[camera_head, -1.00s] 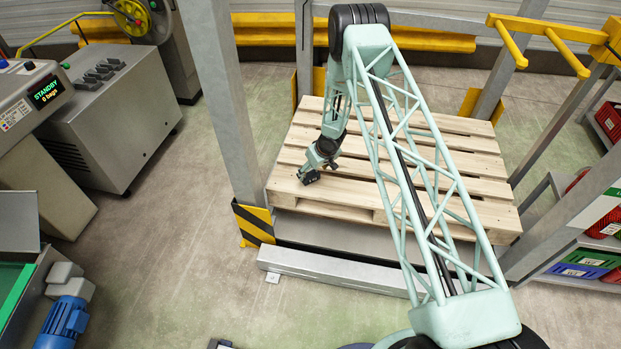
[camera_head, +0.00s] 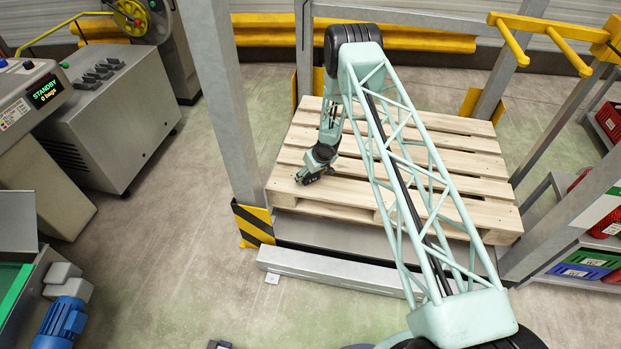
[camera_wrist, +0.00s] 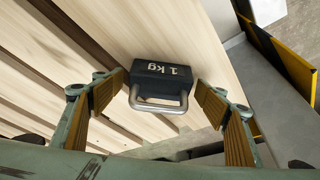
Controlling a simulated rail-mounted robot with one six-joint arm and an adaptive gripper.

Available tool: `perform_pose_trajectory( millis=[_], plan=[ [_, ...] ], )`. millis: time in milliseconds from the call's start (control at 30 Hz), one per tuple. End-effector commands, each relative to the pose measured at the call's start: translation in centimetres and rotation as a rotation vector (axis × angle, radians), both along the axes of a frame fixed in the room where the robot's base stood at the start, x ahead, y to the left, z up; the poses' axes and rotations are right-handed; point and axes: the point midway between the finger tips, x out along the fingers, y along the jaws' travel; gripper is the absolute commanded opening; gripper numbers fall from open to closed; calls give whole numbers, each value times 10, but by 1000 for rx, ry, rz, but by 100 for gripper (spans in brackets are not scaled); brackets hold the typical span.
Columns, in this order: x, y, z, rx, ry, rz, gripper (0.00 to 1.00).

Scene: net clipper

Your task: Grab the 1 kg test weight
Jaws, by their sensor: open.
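The 1 kg test weight (camera_wrist: 162,78) is a black block marked "1 kg" with a metal loop handle. In the wrist view it sits on the pale wooden pallet near an edge. My gripper (camera_wrist: 157,92) is open, with one ribbed finger pad on each side of the weight and a gap left on both sides. In the head view my gripper (camera_head: 310,176) is low over the front left of the pallet (camera_head: 420,188). In that view I cannot clearly tell the weight from the dark gripper parts.
A grey post with a striped yellow-black guard (camera_head: 252,224) stands just left of the pallet. A grey frame closes the right side, with crates (camera_head: 585,262) on shelves beyond. A machine with a standby display (camera_head: 44,92) is at the left. The floor between is clear.

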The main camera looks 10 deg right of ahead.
Motion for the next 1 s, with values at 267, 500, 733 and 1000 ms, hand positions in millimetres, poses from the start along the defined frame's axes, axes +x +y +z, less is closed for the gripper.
perform_pose_trajectory(
  millis=[267,500,733,1000],
  plan=[
    [0,0,0,0,0,0,67],
    [0,0,0,0,0,0,51],
    [0,0,0,0,0,0,30],
    [1,0,1,1,-2,0,20]
  ],
)
